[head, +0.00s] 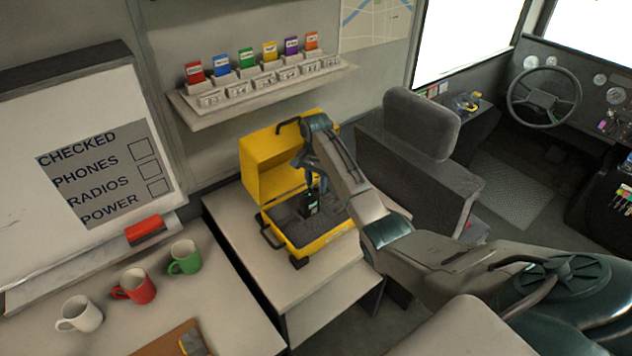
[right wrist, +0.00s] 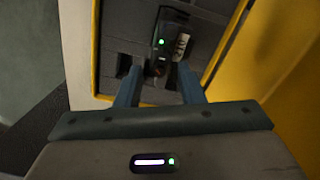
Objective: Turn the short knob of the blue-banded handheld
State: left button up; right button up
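A dark handheld (head: 311,204) with a small green light sits in the grey foam of the open yellow case (head: 322,243). In the right wrist view the handheld (right wrist: 166,42) lies ahead of the fingers, its near end between the fingertips. I cannot make out a blue band or tell its knobs apart. My right gripper (head: 310,182) reaches down into the case over the handheld. In the right wrist view its two fingers (right wrist: 158,72) stand apart, with a gap between them. My left gripper is not in view.
The case lid (head: 270,165) stands open behind my right gripper. White, red and green mugs (head: 184,257) stand on the left counter, near a whiteboard (head: 80,150). A shelf (head: 260,93) with colored cards is above. A seat (head: 420,125) is to the right.

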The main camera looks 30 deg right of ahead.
aim_at(316, 186)
notch_tip(316, 186, up, 7)
jog(key=b, duration=0.3)
notch_tip(316, 186, up, 4)
jog(key=shift+f+p, duration=0.1)
jog(key=shift+p, duration=1.1)
